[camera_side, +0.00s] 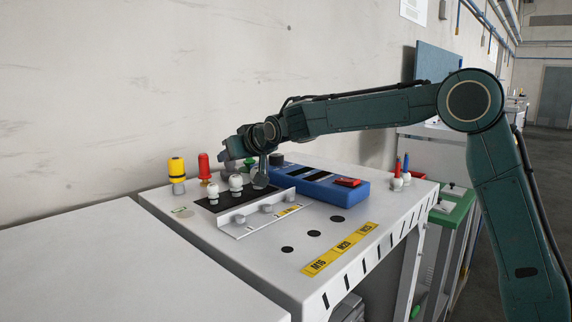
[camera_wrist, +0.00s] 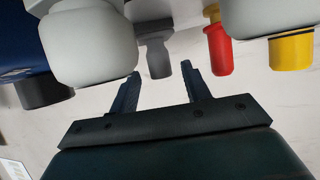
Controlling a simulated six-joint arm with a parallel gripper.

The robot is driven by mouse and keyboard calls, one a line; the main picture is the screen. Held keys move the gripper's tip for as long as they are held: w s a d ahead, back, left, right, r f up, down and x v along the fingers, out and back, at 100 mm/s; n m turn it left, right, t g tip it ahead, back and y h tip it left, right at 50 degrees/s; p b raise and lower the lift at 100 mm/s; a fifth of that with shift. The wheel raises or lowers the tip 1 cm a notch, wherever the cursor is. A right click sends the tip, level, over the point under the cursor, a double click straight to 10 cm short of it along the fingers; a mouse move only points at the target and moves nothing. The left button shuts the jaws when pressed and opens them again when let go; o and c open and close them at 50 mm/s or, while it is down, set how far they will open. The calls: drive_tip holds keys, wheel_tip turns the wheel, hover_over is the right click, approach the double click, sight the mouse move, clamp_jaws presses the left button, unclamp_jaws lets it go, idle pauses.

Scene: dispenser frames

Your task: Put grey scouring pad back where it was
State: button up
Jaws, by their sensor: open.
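I cannot make out a grey scouring pad for certain in either view. In the side view my gripper (camera_side: 228,153) is low over the back of the white cabinet top (camera_side: 375,213), near the wall, above a row of pale knobs. In the wrist view the two dark fingers (camera_wrist: 161,82) are spread apart with nothing between their tips. A grey knob-like piece (camera_wrist: 157,55) is just beyond the gap; I cannot tell whether a finger touches it. A large pale grey rounded piece (camera_wrist: 90,48) is close to the left finger. A blue box (camera_side: 318,182) with dark slots carries a red piece (camera_side: 347,182).
A yellow-topped piece (camera_side: 177,168) and a red one (camera_side: 204,167) stand at the back left. White knobs (camera_side: 236,184) stand on a black strip near a raised white bracket (camera_side: 258,221). Small red and blue-topped pieces stand right. The front, by the yellow label (camera_side: 340,248), is clear.

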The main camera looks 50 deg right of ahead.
drive_tip(key=v, duration=0.9)
drive_tip(key=shift+s+r, duration=0.1)
drive_tip(key=shift+s, duration=0.35)
